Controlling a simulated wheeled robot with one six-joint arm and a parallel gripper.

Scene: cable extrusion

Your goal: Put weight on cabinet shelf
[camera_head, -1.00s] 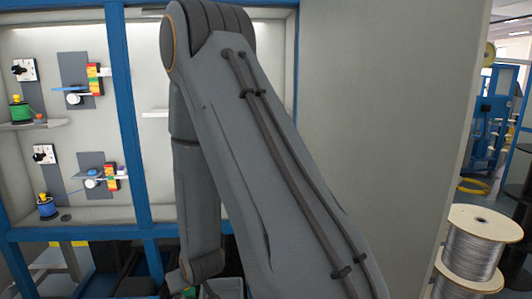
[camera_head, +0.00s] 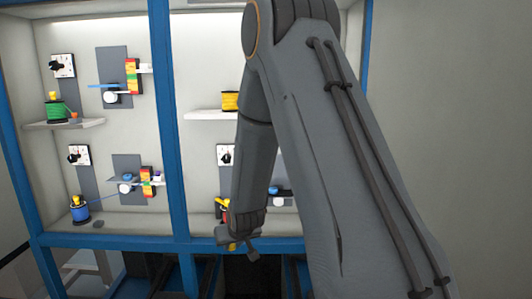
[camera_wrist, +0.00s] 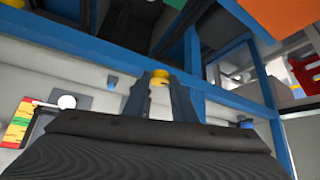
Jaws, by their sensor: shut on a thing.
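My gripper (camera_wrist: 160,84) shows in the wrist view with its two dark fingers closed around a small yellow piece (camera_wrist: 160,76), seemingly the weight. In the head view my gripper (camera_head: 240,240) hangs in front of the cabinet's lower right bay, beside the blue frame. A bit of yellow (camera_head: 232,247) shows below it. The cabinet (camera_head: 178,150) has a blue frame and pale back panels. A white shelf (camera_head: 205,115) in the right bay bears a yellow spool (camera_head: 231,101). My arm hides much of this bay.
The left bay holds a green spool (camera_head: 56,109) on a shelf (camera_head: 70,124), a blue spool (camera_head: 79,209) and small dial panels (camera_head: 63,66). A plain grey wall (camera_head: 440,110) stands at right.

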